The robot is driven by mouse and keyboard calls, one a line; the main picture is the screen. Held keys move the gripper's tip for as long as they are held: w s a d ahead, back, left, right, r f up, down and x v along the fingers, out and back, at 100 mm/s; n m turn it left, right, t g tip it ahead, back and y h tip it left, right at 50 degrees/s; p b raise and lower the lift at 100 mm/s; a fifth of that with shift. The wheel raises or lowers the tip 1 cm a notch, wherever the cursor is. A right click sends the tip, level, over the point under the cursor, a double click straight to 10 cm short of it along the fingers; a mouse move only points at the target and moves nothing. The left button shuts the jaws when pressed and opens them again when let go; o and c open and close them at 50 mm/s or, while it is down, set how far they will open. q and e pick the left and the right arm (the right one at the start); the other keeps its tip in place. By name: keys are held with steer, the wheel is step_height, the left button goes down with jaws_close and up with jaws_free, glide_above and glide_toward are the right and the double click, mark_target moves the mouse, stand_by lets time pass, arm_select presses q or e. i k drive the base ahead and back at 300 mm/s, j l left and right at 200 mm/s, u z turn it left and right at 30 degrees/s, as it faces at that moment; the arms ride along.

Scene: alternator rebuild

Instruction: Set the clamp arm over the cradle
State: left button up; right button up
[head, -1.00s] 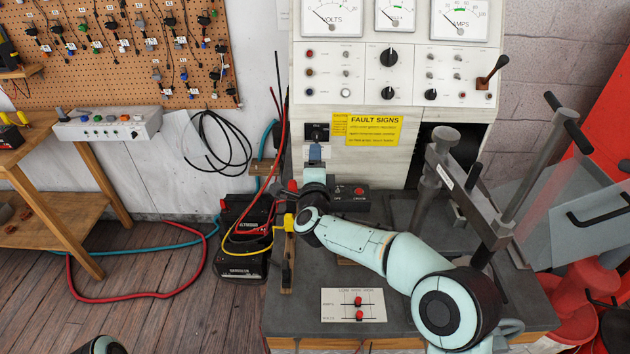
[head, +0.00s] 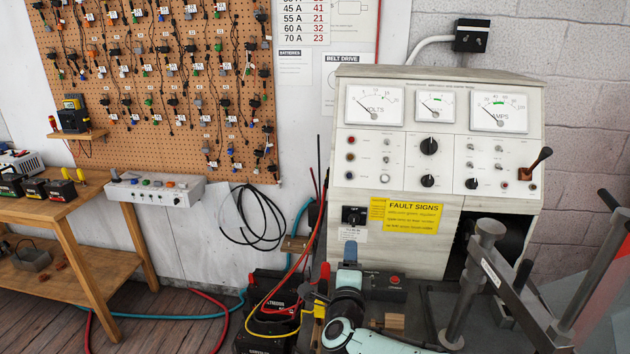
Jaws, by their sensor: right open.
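The clamp stands at the lower right, in front of the tester. It has a grey metal post (head: 472,290), a flat clamp arm (head: 515,298) with a white label slanting down to the right, and a long lever (head: 596,275) with a black handle. I cannot make out a cradle; the area beneath the bar is partly hidden and cut off by the frame. My right gripper (head: 350,254) is open, left of the clamp and well apart from it, in front of the tester's lower panel. Its fingers are small and hard to see. My left gripper is out of view.
The tester cabinet (head: 425,165) with meters and knobs fills the centre right. A battery with red and yellow cables (head: 275,310) stands left of my right arm. A small black box with a red button (head: 388,285) sits behind the arm. A wooden workbench (head: 75,210) is at left.

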mark_target(541, 329)
steer(key=k+j, duration=0.15)
steer(key=k, duration=0.35)
steer(key=k+j, duration=0.15)
steer(key=k, duration=0.3)
